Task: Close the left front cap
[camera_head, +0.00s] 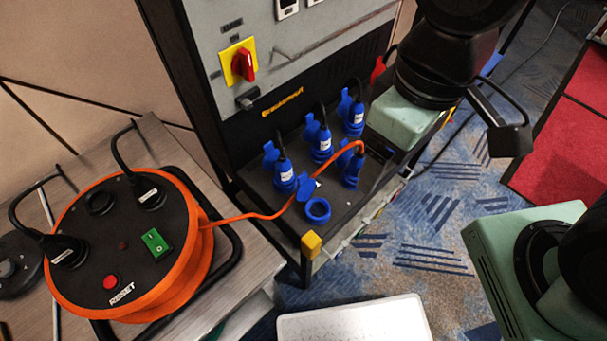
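The left front socket (317,210) is a blue ring in the front row of the black panel, with no plug in it. Its blue cap (307,188) stands open behind the ring. To its right a blue plug (352,175) with an orange cable sits in the other front socket. My gripper (403,122) appears as a pale green block with a black mount, to the right of the sockets and apart from the cap. Its fingers are hidden, so I cannot tell whether they are open or shut.
Several blue plugs (322,142) with dark cables stand behind the front sockets. The orange cable (255,216) runs close to the cap's left from the cable reel (190,268) on the table. A yellow corner block (311,244) marks the rack's front. Patterned carpet lies to the right.

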